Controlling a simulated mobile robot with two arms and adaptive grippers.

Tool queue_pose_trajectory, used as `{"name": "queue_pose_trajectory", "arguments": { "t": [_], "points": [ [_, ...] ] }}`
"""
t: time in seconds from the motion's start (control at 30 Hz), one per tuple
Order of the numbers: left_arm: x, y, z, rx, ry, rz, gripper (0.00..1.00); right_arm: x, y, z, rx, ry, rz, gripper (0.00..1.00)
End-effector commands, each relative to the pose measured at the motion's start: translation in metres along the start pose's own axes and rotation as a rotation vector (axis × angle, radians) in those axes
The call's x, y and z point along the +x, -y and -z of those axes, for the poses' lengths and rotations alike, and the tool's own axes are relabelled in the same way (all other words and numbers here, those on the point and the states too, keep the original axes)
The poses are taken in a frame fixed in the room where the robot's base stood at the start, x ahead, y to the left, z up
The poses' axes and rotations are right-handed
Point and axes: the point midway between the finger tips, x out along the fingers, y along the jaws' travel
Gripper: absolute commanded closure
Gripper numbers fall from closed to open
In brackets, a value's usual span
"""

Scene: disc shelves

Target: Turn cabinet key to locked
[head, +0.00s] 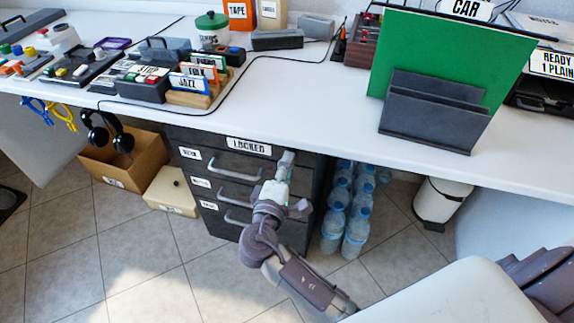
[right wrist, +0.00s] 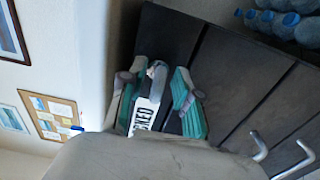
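The dark grey drawer cabinet (head: 223,159) stands under the white counter, with a white LOCKED label (head: 249,146) on its top front. My right gripper (head: 286,160) is at the cabinet's upper right corner, to the right of the label. In the right wrist view, its green-padded fingers (right wrist: 154,78) are spread apart. A small metallic piece, seemingly the key (right wrist: 156,68), shows between the fingertips; I cannot tell whether they touch it. Part of the label also shows between the fingers in that view. The key is hidden in the head view. My left gripper is not in view.
Drawer handles (head: 236,172) stick out from the cabinet front. Water bottles (head: 356,217) stand to its right and a white bin (head: 441,202) further right. A cardboard box (head: 118,172) and a cream box (head: 171,193) are at left. The counter edge overhangs the cabinet.

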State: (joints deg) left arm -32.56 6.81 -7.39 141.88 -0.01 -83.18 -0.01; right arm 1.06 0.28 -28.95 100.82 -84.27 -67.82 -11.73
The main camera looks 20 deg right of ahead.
Motion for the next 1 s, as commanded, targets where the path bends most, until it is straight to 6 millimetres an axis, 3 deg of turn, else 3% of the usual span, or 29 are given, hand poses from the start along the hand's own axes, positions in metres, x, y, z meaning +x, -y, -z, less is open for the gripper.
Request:
{"name": "queue_pose_trajectory", "arguments": {
  "t": [0.37, 0.8, 1.0],
  "points": [
    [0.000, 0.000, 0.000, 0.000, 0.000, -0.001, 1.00, -0.009, 0.000, 0.001, 0.000, -0.002, 0.000, 0.67],
    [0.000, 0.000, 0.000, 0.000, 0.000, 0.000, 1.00, -0.096, 0.001, 0.000, 0.000, -0.002, 0.003, 0.67],
    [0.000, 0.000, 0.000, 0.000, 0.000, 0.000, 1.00, -0.117, 0.000, 0.000, 0.000, -0.001, 0.000, 0.67]
  ]
}}
